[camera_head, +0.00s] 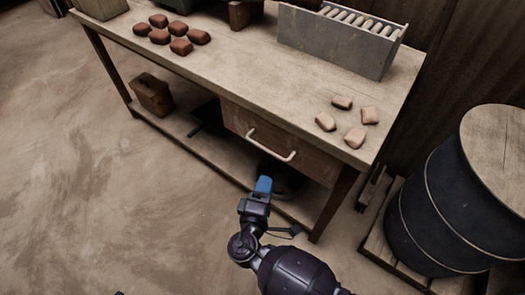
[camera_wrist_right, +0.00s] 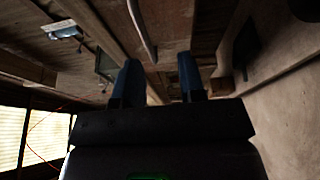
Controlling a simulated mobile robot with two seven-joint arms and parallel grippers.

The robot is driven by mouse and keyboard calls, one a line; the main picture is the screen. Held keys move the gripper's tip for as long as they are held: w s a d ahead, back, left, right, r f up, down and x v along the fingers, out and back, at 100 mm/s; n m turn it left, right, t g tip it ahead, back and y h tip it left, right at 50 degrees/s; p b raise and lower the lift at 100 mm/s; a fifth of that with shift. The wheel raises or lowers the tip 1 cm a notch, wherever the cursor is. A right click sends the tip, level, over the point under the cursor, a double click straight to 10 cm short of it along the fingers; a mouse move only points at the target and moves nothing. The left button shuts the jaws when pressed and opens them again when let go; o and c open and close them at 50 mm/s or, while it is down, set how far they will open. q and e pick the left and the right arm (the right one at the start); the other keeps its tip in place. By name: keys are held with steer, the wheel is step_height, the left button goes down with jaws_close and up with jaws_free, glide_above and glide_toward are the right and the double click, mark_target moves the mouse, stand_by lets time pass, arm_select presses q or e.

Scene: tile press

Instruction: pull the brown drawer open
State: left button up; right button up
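The brown drawer (camera_head: 238,120) sits under the top of the wooden workbench, and its front looks flush with the frame. Its pale bar handle (camera_head: 270,146) runs across the front; the handle also shows in the right wrist view (camera_wrist_right: 142,30), ahead of the fingers. My right gripper (camera_head: 264,184), with blue fingertips, is below and in front of the handle, apart from it. In the right wrist view the gripper (camera_wrist_right: 160,80) has its two fingers spread with nothing between them. My left gripper is not in view.
The workbench top (camera_head: 230,65) holds several dark red lumps (camera_head: 180,46), several pale lumps (camera_head: 354,136) and a grey rack (camera_head: 335,47). A wooden box (camera_head: 152,94) stands on the lower shelf. A dark barrel (camera_head: 440,210) stands at right. The floor at left is clear.

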mark_target(264, 148)
steer(key=w, duration=0.3)
steer(key=w+r+t+b, duration=0.1)
steer(key=w, duration=0.3)
steer(key=w+r+n+t+b, duration=0.1)
steer(key=w, duration=0.3)
steer(key=shift+a+r, duration=0.1)
steer(key=shift+r, duration=0.15)
steer(key=shift+c, duration=0.5)
jaws_close()
